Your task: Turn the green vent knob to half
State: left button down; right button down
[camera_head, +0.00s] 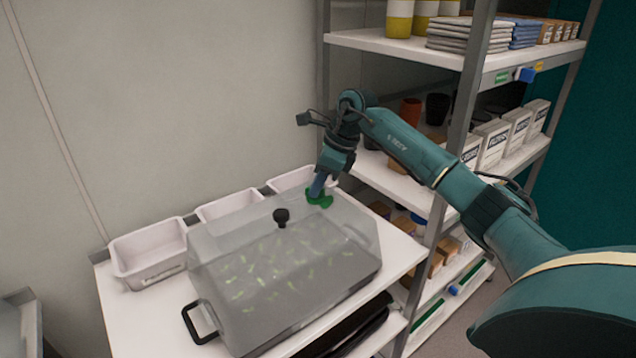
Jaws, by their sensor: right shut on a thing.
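The green vent knob (319,199) sits on top of a clear-lidded propagator (325,292), near its far right corner. My right gripper (318,188) comes down on the knob from above and is shut on it. The fingers hide part of the knob, so I cannot tell its exact setting. Small green seedlings show dimly through the lid. A black round knob (281,216) stands on the lid to the left of the green one. My left gripper is not in view.
White bins, including one at the left (148,256), stand behind the propagator on the white table (122,309). A black handle (199,324) sticks out at its front left. A metal shelf rack (462,120) with boxes and pots stands close on the right, behind my right arm.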

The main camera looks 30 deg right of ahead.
jog(key=m+h, duration=0.1)
jog(key=m, duration=0.3)
jog(key=shift+s+t+p, duration=0.1)
jog(key=shift+t+p, duration=0.25)
jog(key=shift+t, duration=0.05)
jog(key=shift+a+m+t+h, duration=0.15)
jog(key=shift+m+h, duration=0.35)
jog(key=shift+m, duration=0.6)
jog(key=shift+a+m+t+h, duration=0.1)
jog(key=shift+m+t+h, duration=0.3)
jog(key=shift+m, duration=0.7)
jog(key=c, duration=1.5)
grip_release()
jog(key=shift+r, duration=0.1)
jog(key=b+v, duration=0.1)
jog(key=v, duration=1.2)
jog(key=shift+a+r, duration=0.1)
jog(key=shift+r, duration=0.05)
jog(key=shift+g, duration=0.25)
